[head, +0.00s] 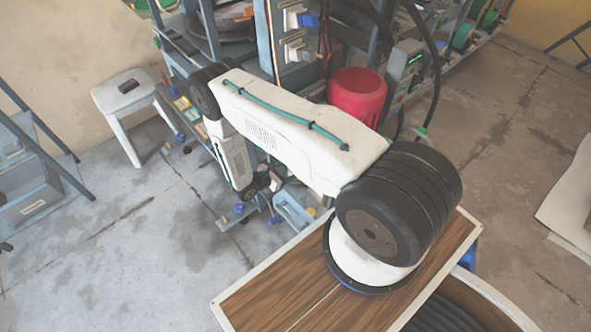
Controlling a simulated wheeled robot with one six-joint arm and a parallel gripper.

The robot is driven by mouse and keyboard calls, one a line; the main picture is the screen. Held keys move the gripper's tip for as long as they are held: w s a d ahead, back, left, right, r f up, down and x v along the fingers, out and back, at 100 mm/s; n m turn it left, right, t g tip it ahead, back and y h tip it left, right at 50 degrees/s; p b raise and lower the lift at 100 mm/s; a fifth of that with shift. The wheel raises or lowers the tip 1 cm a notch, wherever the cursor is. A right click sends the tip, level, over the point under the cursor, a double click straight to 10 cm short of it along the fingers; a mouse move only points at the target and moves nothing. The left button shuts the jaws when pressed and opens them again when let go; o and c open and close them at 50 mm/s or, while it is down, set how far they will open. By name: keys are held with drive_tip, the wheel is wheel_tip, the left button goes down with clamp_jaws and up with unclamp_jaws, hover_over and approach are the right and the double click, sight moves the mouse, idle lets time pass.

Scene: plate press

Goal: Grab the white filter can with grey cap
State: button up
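I cannot make out a white filter can with a grey cap in the head view. My white arm reaches from the lower right to the upper left, then bends down to my dark wrist (262,182) in front of the machine. The fingers of my gripper are too small and mixed with the grey-blue parts around them to tell whether they are open or hold anything.
A machine frame (265,45) with shelves stands behind my arm. A red container (357,97) sits on its right part. A white stool (124,92) with a small dark item stands at left. A grey rack (35,175) is at the far left. Concrete floor between them is clear.

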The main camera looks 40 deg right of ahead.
sight(289, 170)
drive_tip(key=shift+x, duration=1.5)
drive_tip(key=c, duration=0.8)
drive_tip(key=shift+r, duration=0.1)
